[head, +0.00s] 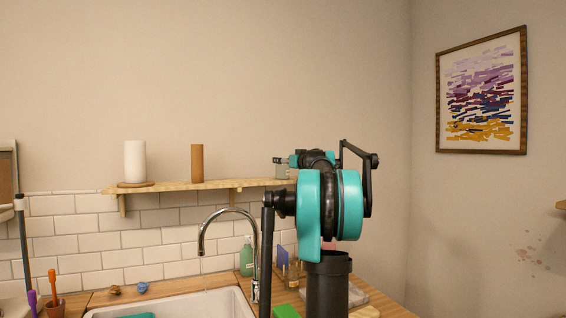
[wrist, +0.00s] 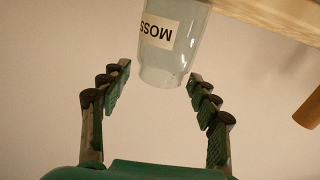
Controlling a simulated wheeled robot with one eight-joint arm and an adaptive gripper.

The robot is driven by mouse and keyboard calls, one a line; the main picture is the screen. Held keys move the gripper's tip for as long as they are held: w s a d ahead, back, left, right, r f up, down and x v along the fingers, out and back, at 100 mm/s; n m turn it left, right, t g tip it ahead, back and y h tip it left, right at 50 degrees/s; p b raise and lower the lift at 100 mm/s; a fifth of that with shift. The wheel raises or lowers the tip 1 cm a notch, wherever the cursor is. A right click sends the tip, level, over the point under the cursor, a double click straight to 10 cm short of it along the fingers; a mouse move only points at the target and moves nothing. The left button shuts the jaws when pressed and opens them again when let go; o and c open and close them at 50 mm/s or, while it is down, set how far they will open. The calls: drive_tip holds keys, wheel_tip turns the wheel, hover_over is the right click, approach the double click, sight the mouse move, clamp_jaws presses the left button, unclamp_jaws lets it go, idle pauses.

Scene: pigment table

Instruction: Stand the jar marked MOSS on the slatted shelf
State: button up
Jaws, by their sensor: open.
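The jar marked MOSS (wrist: 168,60) is pale grey with a white label. It appears upside down in the wrist view, as does the shelf board. In the head view the jar (head: 282,172) is small and partly hidden at the right end of the wooden wall shelf (head: 215,185). The board also shows in the wrist view (wrist: 275,18). The jar's base is cut off there, so its contact with the board cannot be told. I cannot make out slats. My gripper (wrist: 160,72) is open, its fingers either side of the jar's free end, with visible gaps.
A brown cylinder (head: 197,162) and a white cylinder (head: 135,161) stand farther left on the shelf. Below are a curved tap (head: 228,212), a sink (head: 175,304) and a green bottle (head: 246,258). The shelf between the brown cylinder and the jar looks clear.

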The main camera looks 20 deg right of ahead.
drive_tip(key=s+d, duration=0.1)
drive_tip(key=s, duration=0.9)
drive_tip(key=shift+s+d, duration=0.25)
drive_tip(key=shift+d, duration=0.05)
idle(0.8)
